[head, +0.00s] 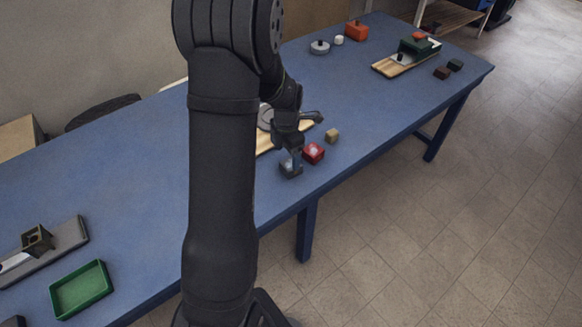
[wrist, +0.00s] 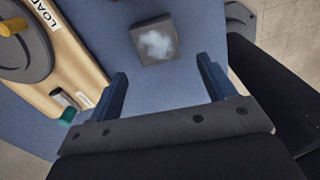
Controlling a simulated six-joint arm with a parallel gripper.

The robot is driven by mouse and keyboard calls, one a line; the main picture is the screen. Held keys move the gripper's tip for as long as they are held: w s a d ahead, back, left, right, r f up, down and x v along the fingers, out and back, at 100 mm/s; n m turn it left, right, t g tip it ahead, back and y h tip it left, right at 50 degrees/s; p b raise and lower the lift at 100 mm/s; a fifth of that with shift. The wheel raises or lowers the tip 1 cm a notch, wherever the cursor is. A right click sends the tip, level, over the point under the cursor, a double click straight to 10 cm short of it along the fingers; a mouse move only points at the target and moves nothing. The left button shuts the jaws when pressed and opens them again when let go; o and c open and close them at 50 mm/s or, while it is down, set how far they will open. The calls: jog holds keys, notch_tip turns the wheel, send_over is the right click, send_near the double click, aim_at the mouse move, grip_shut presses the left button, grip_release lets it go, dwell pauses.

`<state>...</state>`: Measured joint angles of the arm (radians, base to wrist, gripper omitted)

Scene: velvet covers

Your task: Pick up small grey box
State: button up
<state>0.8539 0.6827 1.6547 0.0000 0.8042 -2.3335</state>
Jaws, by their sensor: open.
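The small grey box (head: 291,169) sits on the blue table near its front edge, just below my gripper (head: 290,158) in the head view. In the wrist view the grey box (wrist: 156,41) has a pale whitish patch on its top and lies beyond my fingertips. My gripper (wrist: 162,78) is open there, with its two blue fingers apart and nothing between them. The box is ahead of the gap between the fingers, roughly centred on it.
A wooden board (wrist: 75,50) marked "LOAD" lies to the left in the wrist view. A green tray (head: 80,290) is at the lower left. The table's front edge is near.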

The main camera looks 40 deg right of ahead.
aim_at(291, 164)
jog(key=shift+d+f, duration=0.2)
jog(key=shift+f, duration=0.8)
jog(key=shift+d+f, duration=0.25)
jog(key=shift+f, duration=0.75)
jog(key=shift+d+f, duration=0.2)
jog(key=shift+f, duration=0.8)
jog(key=c, duration=1.1)
jog(key=shift+r, duration=0.15)
